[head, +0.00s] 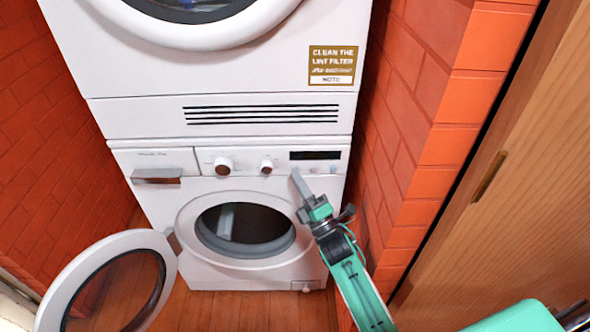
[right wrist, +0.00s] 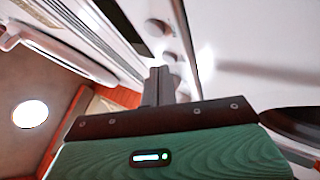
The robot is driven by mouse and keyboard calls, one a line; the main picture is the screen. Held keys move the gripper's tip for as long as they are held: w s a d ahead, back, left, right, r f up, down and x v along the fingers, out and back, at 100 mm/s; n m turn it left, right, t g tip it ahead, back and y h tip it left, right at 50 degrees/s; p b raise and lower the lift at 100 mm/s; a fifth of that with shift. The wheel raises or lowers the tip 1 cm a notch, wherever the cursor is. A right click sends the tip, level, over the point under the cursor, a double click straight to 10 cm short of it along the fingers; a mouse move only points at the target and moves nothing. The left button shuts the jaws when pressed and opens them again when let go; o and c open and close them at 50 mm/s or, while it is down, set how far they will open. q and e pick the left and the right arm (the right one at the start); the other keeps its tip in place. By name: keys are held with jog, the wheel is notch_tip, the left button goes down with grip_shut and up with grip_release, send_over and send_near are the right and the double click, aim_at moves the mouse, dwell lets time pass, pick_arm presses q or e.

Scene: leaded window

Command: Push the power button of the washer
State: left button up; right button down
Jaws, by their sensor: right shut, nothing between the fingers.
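The white washer (head: 160,222) stands below a stacked dryer, and its round door (head: 58,290) hangs open to the left. Its control panel has a large knob (head: 223,166), a smaller knob (head: 266,167), a dark display (head: 315,155) and small round buttons (head: 333,169) under the display. I cannot tell which one is the power button. My right gripper (head: 297,174) is shut and empty, its tip at the panel just below and left of the display. Contact is unclear. In the right wrist view the closed fingers (right wrist: 159,86) point toward round controls (right wrist: 169,57). My left gripper is out of view.
The white dryer (head: 120,75) with a yellow lint-filter label (head: 332,62) sits on top. Orange brick walls (head: 405,130) close in on both sides. A wooden door (head: 500,190) is at the right. The wooden floor (head: 200,308) shows below.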

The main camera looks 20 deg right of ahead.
jog(key=shift+s+a, duration=0.1)
jog(key=shift+s, duration=0.15)
jog(key=shift+s, duration=0.1)
jog(key=s, duration=0.2)
jog(key=s+a+p, duration=0.1)
jog(key=s, duration=0.2)
jog(key=shift+s+a, duration=0.3)
jog(key=shift+s, duration=0.1)
dwell(0.4)
